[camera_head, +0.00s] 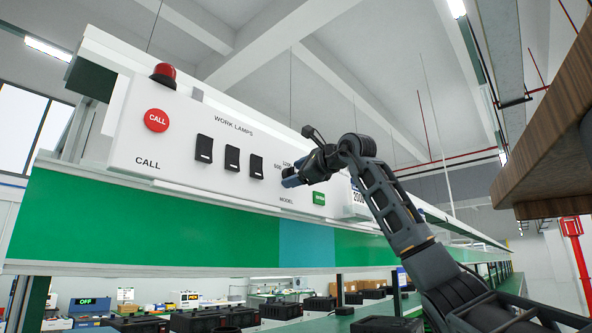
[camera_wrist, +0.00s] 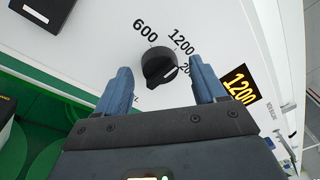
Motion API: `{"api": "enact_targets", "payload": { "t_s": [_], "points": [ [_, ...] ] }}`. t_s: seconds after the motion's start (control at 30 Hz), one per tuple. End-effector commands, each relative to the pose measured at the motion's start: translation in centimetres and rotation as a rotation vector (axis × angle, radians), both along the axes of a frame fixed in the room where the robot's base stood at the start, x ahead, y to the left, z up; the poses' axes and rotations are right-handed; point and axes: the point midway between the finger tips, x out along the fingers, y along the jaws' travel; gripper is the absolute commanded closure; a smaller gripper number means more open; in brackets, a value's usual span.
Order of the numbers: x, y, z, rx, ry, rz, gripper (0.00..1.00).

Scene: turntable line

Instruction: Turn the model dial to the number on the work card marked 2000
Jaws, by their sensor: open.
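The model dial (camera_wrist: 159,68) is a round black knob on the white panel. A pale mark shows on its right side. The labels 600, 1200 and one starting with 20, partly covered by my right finger, curve above and right of it. My gripper (camera_wrist: 163,74) is open, with one blue finger on each side of the dial; contact cannot be told. A white card (camera_head: 358,196) beginning with 200 is partly behind my arm.
A dark display (camera_wrist: 239,87) reading 1200 in yellow is right of the dial. Black work-lamp switches (camera_head: 231,158) and a red CALL button (camera_head: 156,120) are to the left. A wooden shelf (camera_head: 545,145) juts in at right.

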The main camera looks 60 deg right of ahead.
Motion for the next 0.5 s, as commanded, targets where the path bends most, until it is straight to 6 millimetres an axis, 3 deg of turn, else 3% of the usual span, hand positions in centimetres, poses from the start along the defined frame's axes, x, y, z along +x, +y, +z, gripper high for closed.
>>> {"api": "enact_targets", "payload": {
  "t_s": [0.27, 0.5],
  "points": [
    [0.2, -0.06, -0.04, 0.0, 0.0, 0.0, 0.3],
    [0.18, -0.06, -0.03, 0.0, 0.0, 0.0, 0.52]
  ]
}}
